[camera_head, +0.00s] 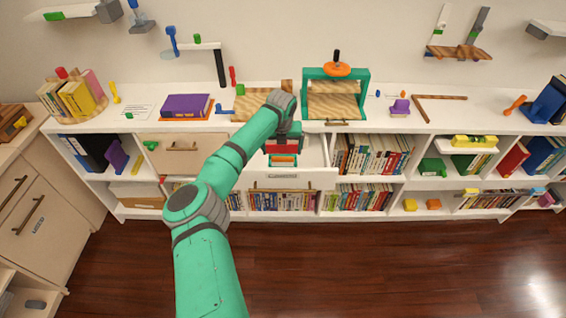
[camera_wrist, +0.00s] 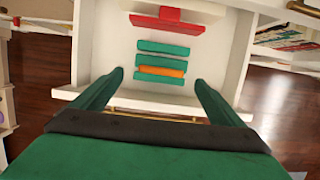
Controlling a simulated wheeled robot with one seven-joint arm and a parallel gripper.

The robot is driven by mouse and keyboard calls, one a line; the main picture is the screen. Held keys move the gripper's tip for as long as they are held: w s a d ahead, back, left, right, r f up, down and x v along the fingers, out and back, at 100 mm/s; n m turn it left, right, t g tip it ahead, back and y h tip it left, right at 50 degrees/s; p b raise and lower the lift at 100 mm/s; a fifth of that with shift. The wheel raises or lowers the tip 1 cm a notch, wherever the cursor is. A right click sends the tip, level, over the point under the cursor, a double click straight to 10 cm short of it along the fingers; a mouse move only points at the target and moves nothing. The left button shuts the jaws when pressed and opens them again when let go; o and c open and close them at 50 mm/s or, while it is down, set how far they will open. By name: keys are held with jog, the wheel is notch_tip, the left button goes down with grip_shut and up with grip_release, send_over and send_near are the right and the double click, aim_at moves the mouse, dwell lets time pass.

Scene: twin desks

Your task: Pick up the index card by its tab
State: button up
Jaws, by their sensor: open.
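An open white drawer (camera_wrist: 223,75) holds several upright-looking coloured pieces. In the wrist view these are a red piece (camera_wrist: 168,24) with a pale block behind it, green strips (camera_wrist: 163,48) and one orange strip (camera_wrist: 161,71) between green ones. I cannot tell for sure which one is the index card or where its tab is. The orange strip also shows in the head view (camera_head: 283,158). My gripper (camera_wrist: 159,76) is open above the drawer, with its fingers at either side of the strips in the picture. Nothing is between its fingertips that I can see as held.
The white desk top (camera_head: 140,127) behind carries a purple book (camera_head: 186,105), a green frame press (camera_head: 336,93) and small tools. Shelves of books (camera_head: 372,153) flank the open drawer. The wooden floor (camera_head: 330,265) in front is clear.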

aim_at(283, 158)
jog(key=x, duration=0.5)
jog(key=shift+s+d+f, duration=0.2)
jog(key=shift+a+f, duration=0.15)
jog(key=shift+f, duration=0.05)
jog(key=shift+w, duration=0.1)
jog(key=c, duration=1)
